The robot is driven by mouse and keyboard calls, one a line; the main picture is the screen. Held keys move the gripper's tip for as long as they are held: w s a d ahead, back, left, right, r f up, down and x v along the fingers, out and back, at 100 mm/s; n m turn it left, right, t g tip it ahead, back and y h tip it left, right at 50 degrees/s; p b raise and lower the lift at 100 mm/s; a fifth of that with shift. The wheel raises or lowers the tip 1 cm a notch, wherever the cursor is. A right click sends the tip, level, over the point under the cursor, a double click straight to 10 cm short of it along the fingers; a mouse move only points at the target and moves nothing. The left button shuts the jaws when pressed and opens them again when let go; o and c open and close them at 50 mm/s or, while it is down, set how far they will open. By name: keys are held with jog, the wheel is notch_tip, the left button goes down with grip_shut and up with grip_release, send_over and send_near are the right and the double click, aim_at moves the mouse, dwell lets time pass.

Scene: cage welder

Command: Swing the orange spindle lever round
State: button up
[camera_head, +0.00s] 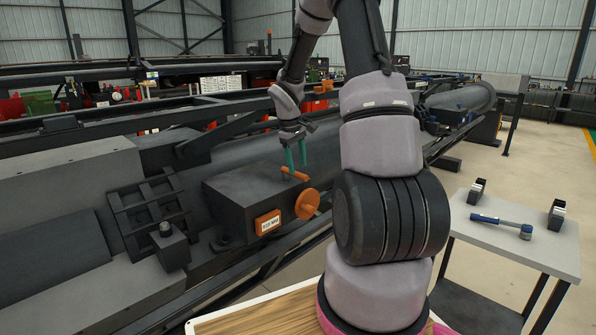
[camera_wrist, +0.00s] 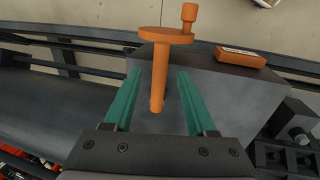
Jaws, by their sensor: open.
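The orange spindle lever (camera_head: 295,174) is a short bar at the top of the dark grey gearbox block (camera_head: 238,199). In the wrist view the lever (camera_wrist: 158,82) runs between my two green fingers, with a visible gap on each side. My gripper (camera_head: 298,167) is above the block, pointing down, open around the lever and apparently not touching it. An orange handwheel (camera_head: 307,204) with a knob is on the block's front side. The wheel (camera_wrist: 165,35) also shows beyond the fingertips in the wrist view. The lever's mount is hard to make out.
An orange-framed label plate (camera_head: 268,222) is on the block's front. Dark machine rails and a large cylinder (camera_head: 240,150) lie behind and beside it. The aisle floor at right is clear.

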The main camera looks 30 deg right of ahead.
jog(key=shift+d+f, duration=0.15)
jog(key=shift+f, duration=0.55)
jog(key=shift+d+f, duration=0.15)
jog(key=shift+f, duration=0.55)
grip_shut()
dwell(0.4)
